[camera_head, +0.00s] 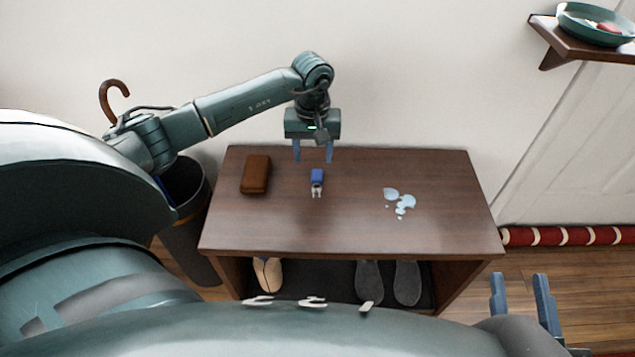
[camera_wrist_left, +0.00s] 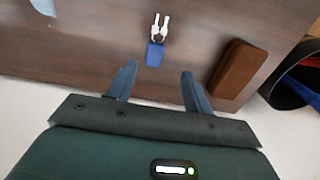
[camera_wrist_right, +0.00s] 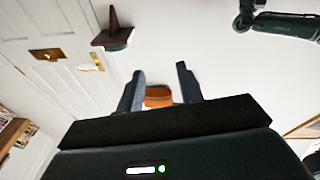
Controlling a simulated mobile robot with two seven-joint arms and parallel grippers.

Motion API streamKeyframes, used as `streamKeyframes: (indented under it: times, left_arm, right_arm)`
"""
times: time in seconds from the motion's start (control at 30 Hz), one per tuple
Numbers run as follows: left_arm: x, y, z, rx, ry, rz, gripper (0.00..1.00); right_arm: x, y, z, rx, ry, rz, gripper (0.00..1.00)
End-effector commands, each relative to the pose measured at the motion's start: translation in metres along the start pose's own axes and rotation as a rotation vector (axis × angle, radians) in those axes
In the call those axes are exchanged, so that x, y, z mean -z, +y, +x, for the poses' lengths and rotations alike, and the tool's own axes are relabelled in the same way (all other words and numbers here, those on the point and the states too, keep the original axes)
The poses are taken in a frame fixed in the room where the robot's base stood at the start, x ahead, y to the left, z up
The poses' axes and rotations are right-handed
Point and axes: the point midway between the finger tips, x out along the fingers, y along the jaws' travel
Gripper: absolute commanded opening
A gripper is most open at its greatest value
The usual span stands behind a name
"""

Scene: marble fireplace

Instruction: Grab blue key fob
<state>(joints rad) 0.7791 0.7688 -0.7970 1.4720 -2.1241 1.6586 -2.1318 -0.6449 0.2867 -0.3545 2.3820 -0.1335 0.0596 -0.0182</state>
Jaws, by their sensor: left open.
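A blue key fob (camera_head: 317,176) with silver keys lies on the dark wooden bench top, near its back middle. It also shows in the left wrist view (camera_wrist_left: 155,54), just beyond the fingers and roughly between their lines. My left gripper (camera_head: 313,155) is open and empty, above the back edge of the bench, a little behind the fob and apart from it. Its fingers also show in the left wrist view (camera_wrist_left: 158,84). My right gripper (camera_head: 522,295) is open and empty at the lower right, away from the bench, and shows open in its own view (camera_wrist_right: 159,85).
A brown case (camera_head: 256,174) lies left of the fob on the bench (camera_head: 350,235). Pale blue puddle-like patches (camera_head: 400,201) lie to the right. Shoes (camera_head: 368,281) stand on the shelf below. A dark bin (camera_head: 186,215) with an umbrella stands left. A wall shelf (camera_head: 575,45) holds a dish.

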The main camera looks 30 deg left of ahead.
Motion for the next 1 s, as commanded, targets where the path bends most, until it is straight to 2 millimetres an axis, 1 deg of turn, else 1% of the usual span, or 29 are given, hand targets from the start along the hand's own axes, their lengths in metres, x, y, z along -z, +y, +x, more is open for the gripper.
streamKeyframes:
  times: [0.03, 0.27, 0.47, 0.57, 0.73, 0.83, 1.0]
  left_arm:
    - [0.0, 0.0, 0.007, 0.0, -0.001, 0.0, 0.51]
    - [0.0, 0.002, 0.019, -0.002, -0.002, 0.0, 0.51]
    - [0.0, 0.009, 0.05, -0.003, -0.004, -0.001, 0.51]
    - [0.001, 0.008, 0.062, -0.002, -0.002, -0.002, 0.51]
    - [0.001, 0.008, 0.063, -0.003, 0.0, -0.001, 0.51]
    - [0.001, 0.008, 0.063, -0.002, 0.0, -0.001, 0.5]
    - [0.001, 0.008, 0.063, -0.002, 0.0, -0.001, 0.36]
  right_arm:
    - [-0.002, -0.001, 0.0, 0.001, 0.003, 0.004, 0.36]
    - [-0.003, -0.001, 0.0, 0.002, 0.007, 0.017, 0.36]
    - [-0.008, -0.004, 0.0, 0.006, 0.023, 0.052, 0.36]
    - [-0.007, -0.005, 0.002, 0.009, 0.028, 0.069, 0.36]
    - [0.003, -0.003, 0.004, 0.011, 0.047, 0.071, 0.36]
    - [0.004, -0.003, 0.004, 0.012, 0.049, 0.071, 0.36]
    - [0.003, -0.004, 0.003, 0.013, 0.047, 0.07, 0.36]
